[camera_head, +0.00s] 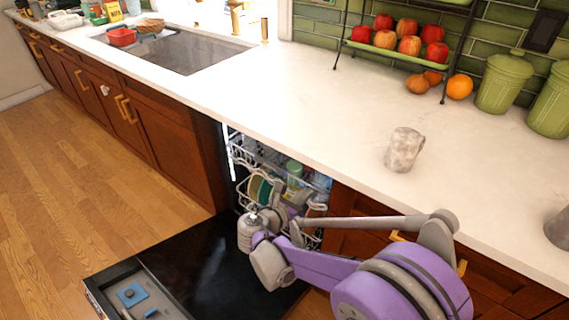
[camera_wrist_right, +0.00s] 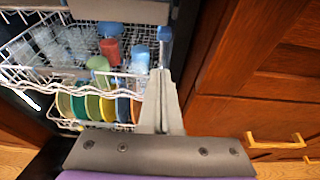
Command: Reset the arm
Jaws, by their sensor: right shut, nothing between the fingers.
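My right arm reaches in from the lower right in the head view, purple and grey. Its gripper (camera_head: 292,222) is at the mouth of the open dishwasher, in front of the racks. In the right wrist view the two grey fingers of my right gripper (camera_wrist_right: 160,78) are together, with nothing between them. A blue item in the rack shows just beyond the fingertips; whether they touch cannot be told. My left gripper is not in view.
The dishwasher door (camera_head: 190,262) is folded down. The upper rack (camera_wrist_right: 40,78) holds cups, and colored plates (camera_wrist_right: 95,106) stand below. A cabinet front (camera_wrist_right: 265,70) is close on the right. A grey mug (camera_head: 404,150) stands on the white counter (camera_head: 300,90).

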